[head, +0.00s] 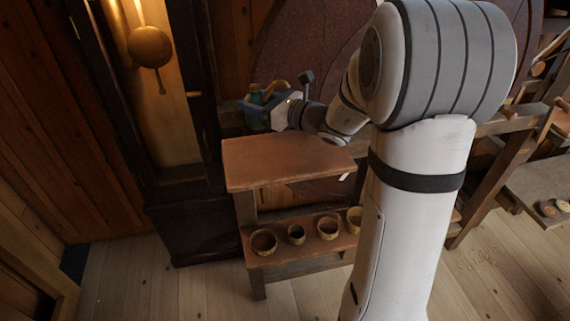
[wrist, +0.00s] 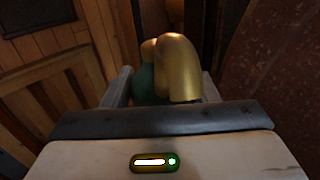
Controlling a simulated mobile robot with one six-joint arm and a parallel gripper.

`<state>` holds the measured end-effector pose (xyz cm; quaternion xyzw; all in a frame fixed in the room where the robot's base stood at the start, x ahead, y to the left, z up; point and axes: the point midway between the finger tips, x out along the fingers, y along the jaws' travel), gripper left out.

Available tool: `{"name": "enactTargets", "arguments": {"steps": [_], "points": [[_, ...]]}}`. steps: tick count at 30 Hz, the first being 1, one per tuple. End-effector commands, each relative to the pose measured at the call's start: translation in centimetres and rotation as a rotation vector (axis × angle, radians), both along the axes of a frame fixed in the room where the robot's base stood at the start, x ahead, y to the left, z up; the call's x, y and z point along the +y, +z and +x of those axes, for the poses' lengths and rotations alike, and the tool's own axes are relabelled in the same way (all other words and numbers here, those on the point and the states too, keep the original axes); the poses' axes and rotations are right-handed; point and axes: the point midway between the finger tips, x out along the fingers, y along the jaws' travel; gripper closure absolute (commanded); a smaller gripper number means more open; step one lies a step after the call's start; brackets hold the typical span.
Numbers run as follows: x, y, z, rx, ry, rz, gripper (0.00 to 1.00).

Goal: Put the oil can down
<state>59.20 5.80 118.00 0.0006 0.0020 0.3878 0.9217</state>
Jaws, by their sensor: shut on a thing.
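The oil can shows a teal body (head: 255,97) and a brass, curved upper part in the head view. In the wrist view its teal body (wrist: 146,84) and thick brass curve (wrist: 178,68) stand just beyond the gripper's dark bar. My gripper (head: 256,105) is shut on the oil can, near the back left of a small wooden table (head: 280,158). The can appears above or beyond the table's back edge. Whether its base touches anything is hidden by the gripper.
The table's top is bare. Several wooden bowls (head: 264,241) stand on its lower shelf. A tall clock case with a round pendulum (head: 150,47) is at the left. A large dark red disc (head: 300,45) stands behind. A wooden bench (head: 540,188) is at the right.

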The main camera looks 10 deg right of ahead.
Motion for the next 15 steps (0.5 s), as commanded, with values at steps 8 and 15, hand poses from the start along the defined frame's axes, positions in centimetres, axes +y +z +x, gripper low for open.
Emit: {"name": "enactTargets", "arguments": {"steps": [8, 15], "points": [[-7.6, 0.0, 0.1, -0.004, -0.166, 0.003, 0.69], [-7.9, -4.0, 0.1, 0.003, -0.173, 0.006, 0.69]]}}
